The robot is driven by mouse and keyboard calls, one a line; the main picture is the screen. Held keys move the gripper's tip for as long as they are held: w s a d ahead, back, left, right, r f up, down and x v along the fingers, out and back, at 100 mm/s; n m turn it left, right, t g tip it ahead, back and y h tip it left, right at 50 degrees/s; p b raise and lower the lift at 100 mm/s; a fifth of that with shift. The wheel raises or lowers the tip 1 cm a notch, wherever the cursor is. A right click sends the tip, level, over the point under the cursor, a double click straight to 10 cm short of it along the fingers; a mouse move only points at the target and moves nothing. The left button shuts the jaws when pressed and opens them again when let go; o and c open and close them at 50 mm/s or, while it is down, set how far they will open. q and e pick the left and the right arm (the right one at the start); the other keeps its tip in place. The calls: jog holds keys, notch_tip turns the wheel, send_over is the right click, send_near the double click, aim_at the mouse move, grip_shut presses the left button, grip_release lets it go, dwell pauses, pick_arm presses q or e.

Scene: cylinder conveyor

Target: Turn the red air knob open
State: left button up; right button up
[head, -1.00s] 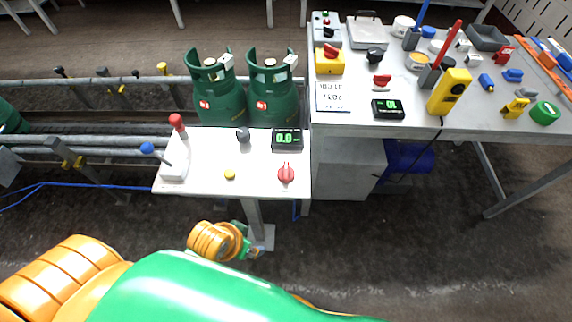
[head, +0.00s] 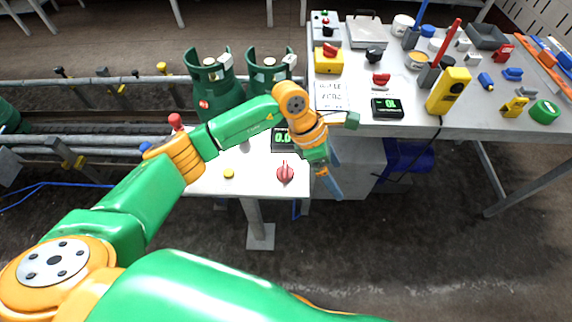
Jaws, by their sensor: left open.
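A red knob (head: 285,173) sits at the front right of the small white table, just in front of a black display (head: 284,140) that my arm partly covers. More red knobs are on the large bench: one on a white base (head: 381,79) and one on a yellow box (head: 330,52). I cannot read a label marking any as air. My left gripper (head: 335,178) is open and empty, with its blue-grey fingers pointing down just right of the small table's edge, apart from the front red knob. My right gripper is not in view.
The small white table (head: 240,187) also holds a yellow button (head: 229,174) and a red-tipped lever (head: 176,122). Green gas cylinders (head: 208,70) stand behind. The large bench (head: 450,122) is crowded with tools. Bare floor lies in front.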

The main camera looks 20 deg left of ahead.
aim_at(285, 168)
pick_arm(q)
jog(key=a+y, duration=0.2)
jog(key=a, duration=0.2)
jog(key=w+a+y, duration=0.1)
jog(key=a+y, duration=0.1)
jog(key=a, duration=0.2)
jog(key=w+a+y, duration=0.1)
jog(key=a+y, duration=0.1)
jog(key=a, duration=0.2)
jog(key=shift+w+a+f, duration=0.15)
jog(key=shift+w+a, duration=0.1)
jog(key=shift+a, duration=0.1)
jog(key=f, duration=0.3)
jog(key=f+p, duration=0.1)
jog(key=f, duration=0.2)
jog(key=shift+d+f, duration=0.2)
jog(key=shift+f, duration=0.05)
jog(key=c, duration=1.3)
